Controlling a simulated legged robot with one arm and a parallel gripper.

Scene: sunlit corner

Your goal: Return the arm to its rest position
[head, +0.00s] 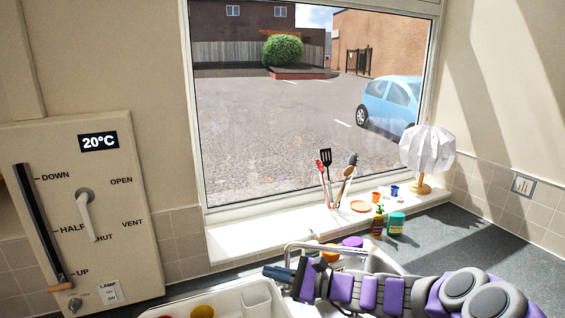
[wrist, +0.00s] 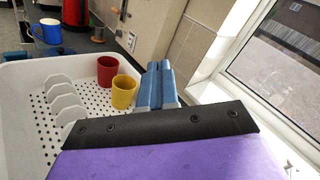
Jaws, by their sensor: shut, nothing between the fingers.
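My arm, purple and grey, reaches in from the lower right of the head view. My gripper (head: 268,271) is at its left end, in front of the window sill, over the sink and dish rack area. In the wrist view my gripper (wrist: 156,68) shows two blue fingers side by side, pressed together with nothing between them. The white dish rack (wrist: 30,72) lies beyond and to the left of the fingers. A yellow cup (wrist: 123,92) and a red cup (wrist: 107,70) stand in it, left of the fingers.
A control panel (head: 130,220) with levers is at the left. The sill (head: 225,243) holds utensils, and a white lamp (head: 428,148) stands at its right end. A green-labelled container (head: 396,224) and a soap bottle (head: 377,222) stand behind the arm. Dark counter (head: 480,240) at right is clear.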

